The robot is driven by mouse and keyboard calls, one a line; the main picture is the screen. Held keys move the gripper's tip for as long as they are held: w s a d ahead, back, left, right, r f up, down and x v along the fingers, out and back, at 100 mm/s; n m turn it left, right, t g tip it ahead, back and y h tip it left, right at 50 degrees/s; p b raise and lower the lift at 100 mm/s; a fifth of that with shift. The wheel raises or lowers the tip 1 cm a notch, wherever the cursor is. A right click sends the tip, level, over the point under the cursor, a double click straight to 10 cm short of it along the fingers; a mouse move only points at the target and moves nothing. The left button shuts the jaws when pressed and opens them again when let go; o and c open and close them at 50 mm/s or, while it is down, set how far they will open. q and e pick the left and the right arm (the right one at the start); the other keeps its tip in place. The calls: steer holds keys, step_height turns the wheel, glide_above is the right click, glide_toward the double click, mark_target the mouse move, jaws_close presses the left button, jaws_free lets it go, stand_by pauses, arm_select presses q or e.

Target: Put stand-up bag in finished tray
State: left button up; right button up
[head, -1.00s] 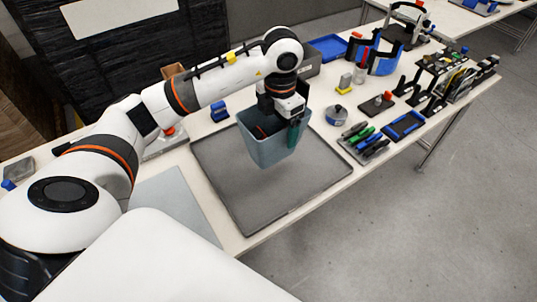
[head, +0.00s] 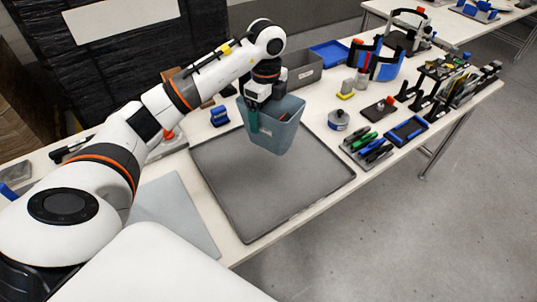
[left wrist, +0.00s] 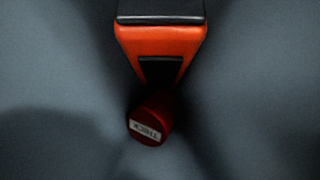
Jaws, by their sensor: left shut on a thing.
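The stand-up bag (head: 278,133) is a blue-grey, open-topped container that narrows downward. My left gripper (head: 254,112) is shut on its upper rim at the left side and holds it over the large grey tray (head: 240,215). The bag appears to be above the tray floor, slightly tilted; the exact gap is hard to judge. In the left wrist view, the bag's blurred walls (left wrist: 60,90) surround an orange finger part and a red cylinder (left wrist: 150,120) with a white label. The grey tray is flat, low-rimmed and otherwise empty. My right gripper is not in view.
A grey bin (head: 303,70) and blue tray (head: 329,53) stand behind the bag. A blue block (head: 219,116) is left of it. A round tin (head: 338,120) and a pen tray (head: 368,148) lie right of the grey tray. The table's front edge is close.

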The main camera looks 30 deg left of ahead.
mark_target(266, 137)
arm_select(q)
step_height(266, 137, down, 9)
steer(key=shift+p, duration=0.65)
steer(key=o, duration=0.8)
steer(key=shift+r, duration=0.15)
step_height(266, 137, up, 12)
steer(key=b, duration=0.2)
